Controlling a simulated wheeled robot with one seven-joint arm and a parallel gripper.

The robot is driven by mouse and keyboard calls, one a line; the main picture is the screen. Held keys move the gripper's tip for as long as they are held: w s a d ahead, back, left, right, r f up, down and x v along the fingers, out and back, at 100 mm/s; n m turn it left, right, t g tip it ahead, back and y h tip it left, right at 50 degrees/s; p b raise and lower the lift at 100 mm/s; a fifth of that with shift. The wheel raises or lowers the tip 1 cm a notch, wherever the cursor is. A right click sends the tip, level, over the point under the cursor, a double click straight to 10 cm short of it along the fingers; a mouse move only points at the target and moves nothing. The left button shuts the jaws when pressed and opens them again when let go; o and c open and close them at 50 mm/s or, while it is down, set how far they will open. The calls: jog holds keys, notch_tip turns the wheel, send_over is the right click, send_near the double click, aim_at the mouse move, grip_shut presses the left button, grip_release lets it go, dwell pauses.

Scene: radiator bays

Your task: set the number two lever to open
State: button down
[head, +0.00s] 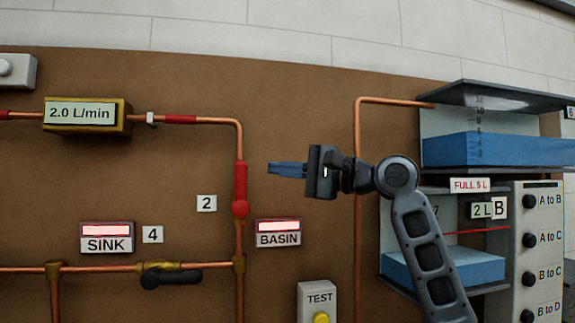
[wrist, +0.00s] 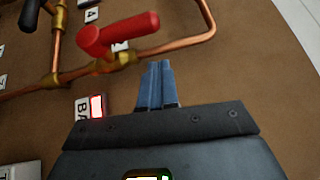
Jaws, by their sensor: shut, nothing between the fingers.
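The number two lever (head: 240,185) is red and lies along the vertical copper pipe, upright in the head view, just right of the "2" label (head: 206,203). In the wrist view the red lever (wrist: 122,33) stands out from a brass valve and runs roughly parallel to its pipe. My gripper (head: 270,169) is to the right of the lever's upper part, pointing left, with a small gap in the picture. Its blue fingers are together and empty; they also show in the wrist view (wrist: 156,68), apart from the lever.
A BASIN sign (head: 278,239) with a pale lit panel sits below my gripper. A black lever (head: 172,277) is on the lower pipe by label 4, under the SINK sign (head: 106,244). Blue-filled tanks (head: 490,149) stand at the right.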

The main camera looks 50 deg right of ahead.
jog(key=r+b+v, duration=0.1)
jog(key=b+v, duration=0.1)
jog(key=v, duration=0.8)
jog(key=shift+b, duration=0.3)
jog(key=shift+s+d, duration=0.1)
